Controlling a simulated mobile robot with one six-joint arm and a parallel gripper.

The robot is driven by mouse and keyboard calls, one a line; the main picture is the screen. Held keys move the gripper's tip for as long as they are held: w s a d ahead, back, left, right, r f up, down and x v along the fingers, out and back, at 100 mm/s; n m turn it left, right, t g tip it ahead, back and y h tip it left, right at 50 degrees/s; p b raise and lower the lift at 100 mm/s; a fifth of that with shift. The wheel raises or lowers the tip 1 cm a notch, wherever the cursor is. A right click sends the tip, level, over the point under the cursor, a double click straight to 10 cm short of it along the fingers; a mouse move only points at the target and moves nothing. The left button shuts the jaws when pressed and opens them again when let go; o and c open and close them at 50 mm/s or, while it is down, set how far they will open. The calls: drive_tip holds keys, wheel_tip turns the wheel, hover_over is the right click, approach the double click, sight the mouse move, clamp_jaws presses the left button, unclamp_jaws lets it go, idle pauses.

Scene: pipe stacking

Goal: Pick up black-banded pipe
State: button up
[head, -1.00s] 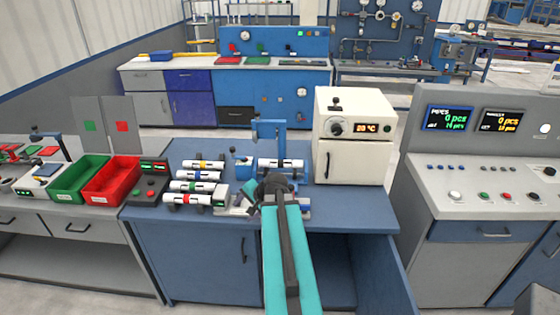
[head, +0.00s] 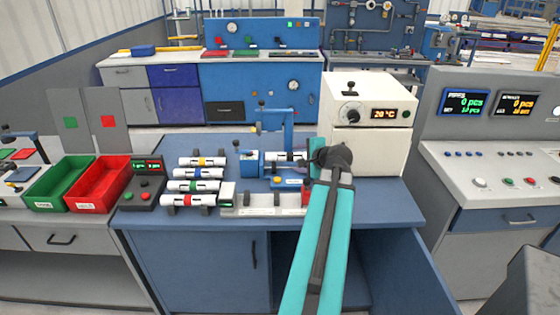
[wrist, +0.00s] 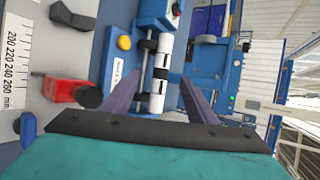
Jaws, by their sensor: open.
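The black-banded pipe (head: 281,157) is white and lies across a blue clamp fixture (head: 249,164) on the blue workbench. The arm partly covers its right end. In the wrist view, the pipe (wrist: 157,102) shows dark bands around its middle. My gripper (wrist: 160,79) is open, with one finger on each side of the pipe in that view. I cannot tell whether the fingers touch it. In the head view, my gripper (head: 316,158) is at the right end of the pipe, mostly hidden by my wrist.
Several pipes with coloured bands (head: 203,162) lie in a rack to the left. A measuring device (head: 262,211) with a ruler lies in front. A white oven (head: 367,123) stands close on the right. Green (head: 59,184) and red (head: 100,184) bins are at the left.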

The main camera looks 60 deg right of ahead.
sight(285, 157)
drive_tip(key=shift+s+d+r, duration=0.1)
drive_tip(key=shift+d, duration=0.2)
drive_tip(key=shift+p+x, duration=0.65)
drive_tip(key=shift+x, duration=3.65)
drive_tip(key=shift+d, duration=0.1)
drive_tip(key=shift+p+x, duration=0.9)
drive_tip(key=shift+x, duration=1.7)
drive_tip(key=shift+d+r, duration=0.1)
drive_tip(key=shift+d, duration=0.05)
